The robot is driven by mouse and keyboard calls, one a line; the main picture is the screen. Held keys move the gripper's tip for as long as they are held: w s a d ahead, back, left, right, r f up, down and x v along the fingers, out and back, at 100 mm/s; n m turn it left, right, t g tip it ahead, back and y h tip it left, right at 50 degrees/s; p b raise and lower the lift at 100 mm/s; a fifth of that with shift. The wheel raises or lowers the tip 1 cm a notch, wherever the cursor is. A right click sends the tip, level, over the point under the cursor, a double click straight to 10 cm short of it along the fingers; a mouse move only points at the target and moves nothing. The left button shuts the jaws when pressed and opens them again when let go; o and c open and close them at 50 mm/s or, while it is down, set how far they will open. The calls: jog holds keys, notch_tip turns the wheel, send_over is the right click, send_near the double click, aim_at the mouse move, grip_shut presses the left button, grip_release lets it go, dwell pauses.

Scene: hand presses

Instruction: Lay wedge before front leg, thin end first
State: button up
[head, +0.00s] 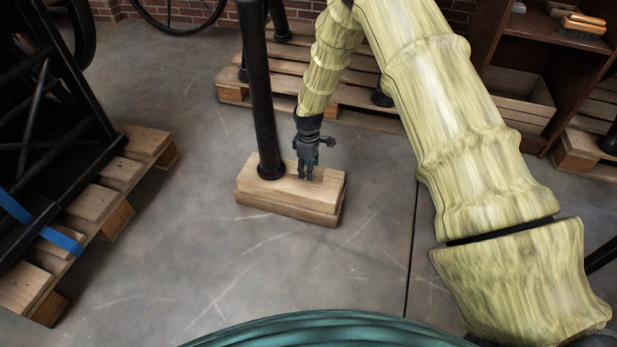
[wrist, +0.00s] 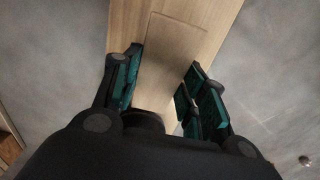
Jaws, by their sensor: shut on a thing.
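The front leg is a black round post (head: 259,95) whose foot stands on a pale wooden block (head: 290,208) on the floor. My gripper (head: 308,168) points down at the top of this block, just right of the leg's foot. In the wrist view, the green-padded fingers stand on either side of a pale wooden wedge (wrist: 174,50), and my gripper is shut on it. The wedge lies along the block (wrist: 222,14), its far edge pointing up the picture. Its thickness, and whether it touches the block, I cannot tell. In the head view the wedge does not stand out from the block.
A pallet (head: 120,178) with a black frame and blue strap stands at left. Another pallet (head: 345,100) with dark posts lies behind the leg. A wooden shelf (head: 550,55) with a brush is at back right. The grey floor (head: 190,250) in front is clear.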

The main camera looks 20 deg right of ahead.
jog(key=shift+f+b, duration=1.25)
jog(key=shift+f, duration=0.45)
jog(key=shift+f, duration=0.15)
jog(key=o, duration=1)
